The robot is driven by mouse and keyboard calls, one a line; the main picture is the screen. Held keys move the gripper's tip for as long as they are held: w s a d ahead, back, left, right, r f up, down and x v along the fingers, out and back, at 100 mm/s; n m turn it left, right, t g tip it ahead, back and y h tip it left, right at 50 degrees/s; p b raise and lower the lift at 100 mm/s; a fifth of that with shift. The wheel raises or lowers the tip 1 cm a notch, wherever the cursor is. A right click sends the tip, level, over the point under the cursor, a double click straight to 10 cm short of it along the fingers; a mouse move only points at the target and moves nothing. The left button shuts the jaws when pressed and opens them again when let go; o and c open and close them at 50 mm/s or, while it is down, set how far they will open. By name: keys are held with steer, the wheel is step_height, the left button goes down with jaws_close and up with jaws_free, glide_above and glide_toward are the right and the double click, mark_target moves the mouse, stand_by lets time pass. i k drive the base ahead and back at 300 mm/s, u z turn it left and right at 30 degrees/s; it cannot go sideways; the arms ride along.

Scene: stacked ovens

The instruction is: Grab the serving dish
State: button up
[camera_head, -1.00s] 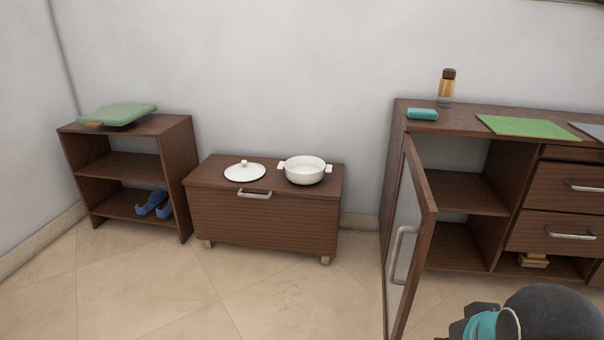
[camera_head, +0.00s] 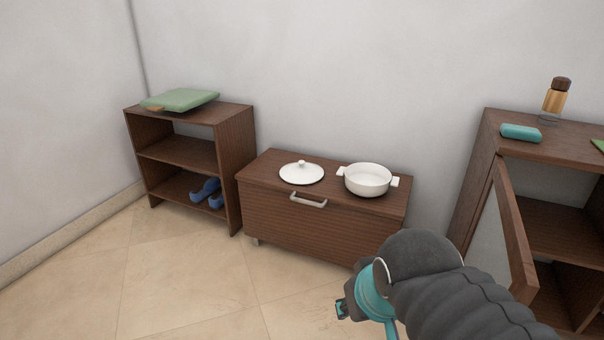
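The serving dish (camera_head: 368,180) appears to be the white, round, open pot with two side handles. It stands upright on the right half of the low brown chest and looks empty. Its white lid (camera_head: 301,173), with a knob on top, lies apart to its left on the same chest. My gripper (camera_head: 342,309) shows only in part at the end of my dark arm, low in the picture. It is in front of the chest, lower in view than the dish and apart from it. Its fingers are too small and hidden to tell open or shut.
The low chest (camera_head: 300,225) has a front handle. A shelf unit (camera_head: 180,152) stands left, with a green folded item (camera_head: 182,99) on top and blue objects (camera_head: 205,190) low down. A cabinet with an open door (camera_head: 512,225) stands right. Floor (camera_head: 180,275) at front left is clear.

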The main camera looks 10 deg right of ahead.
mark_target(366, 180)
steer(key=u, duration=0.4)
steer(key=i, duration=1.15)
steer(key=z, duration=0.3)
steer(key=i, duration=1.4)
steer(key=z, duration=0.7)
